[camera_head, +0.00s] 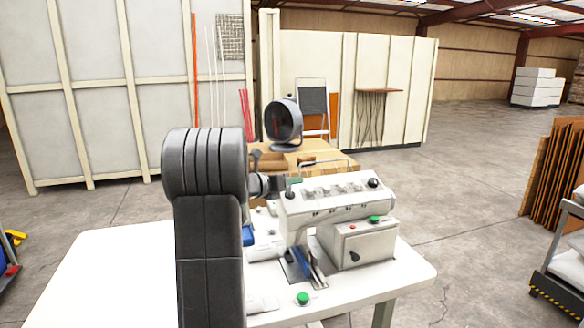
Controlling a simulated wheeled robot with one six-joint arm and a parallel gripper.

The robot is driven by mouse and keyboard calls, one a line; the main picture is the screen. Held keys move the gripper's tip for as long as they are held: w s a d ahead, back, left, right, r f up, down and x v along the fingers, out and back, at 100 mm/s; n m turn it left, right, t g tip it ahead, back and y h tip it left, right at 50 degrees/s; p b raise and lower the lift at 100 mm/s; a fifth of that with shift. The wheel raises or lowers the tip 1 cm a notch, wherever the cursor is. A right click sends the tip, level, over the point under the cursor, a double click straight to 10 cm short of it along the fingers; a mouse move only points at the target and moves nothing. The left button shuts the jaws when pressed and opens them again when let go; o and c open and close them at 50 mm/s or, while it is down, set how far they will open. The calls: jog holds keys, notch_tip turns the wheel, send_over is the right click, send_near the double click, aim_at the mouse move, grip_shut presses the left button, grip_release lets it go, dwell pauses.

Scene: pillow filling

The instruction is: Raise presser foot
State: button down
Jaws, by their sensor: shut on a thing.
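A white sewing machine (335,197) stands on a white table (130,262). Its long head has several knobs along the top, a black knob at the right and a wire handle behind. My dark grey arm rises in front of the machine's left side. My wrist (262,185) reaches right to the left end of the machine head. My gripper's fingers are hidden there, so their hold does not show. The presser foot and its lever cannot be made out; my arm and the machine head cover that area.
A green button (303,298) sits at the table's front edge. A wooden table (330,160) with a round grey fan (283,121) stands behind. A cart (562,262) stands at the right. The floor between the white table and the cart is clear.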

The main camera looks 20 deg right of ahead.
jog(key=n+p, duration=0.1)
jog(key=p, duration=0.1)
jog(key=w+g+p, duration=0.1)
jog(key=p, duration=0.2)
jog(key=shift+r+n+y, duration=0.3)
jog(key=shift+n, duration=0.1)
jog(key=shift+w+d+f+n+g+y+p, duration=0.1)
jog(key=shift+w+f+n+g+y+p, duration=0.2)
jog(key=shift+w+n+g+p, duration=0.6)
jog(key=shift+s, duration=0.25)
jog(key=c, duration=1.3)
grip_release()
jog(key=b+v, duration=0.2)
jog(key=v, duration=1.2)
jog(key=shift+s+d+b, duration=0.1)
jog(key=shift+s+b, duration=0.05)
jog(key=shift+b, duration=0.25)
jog(key=shift+d, duration=0.1)
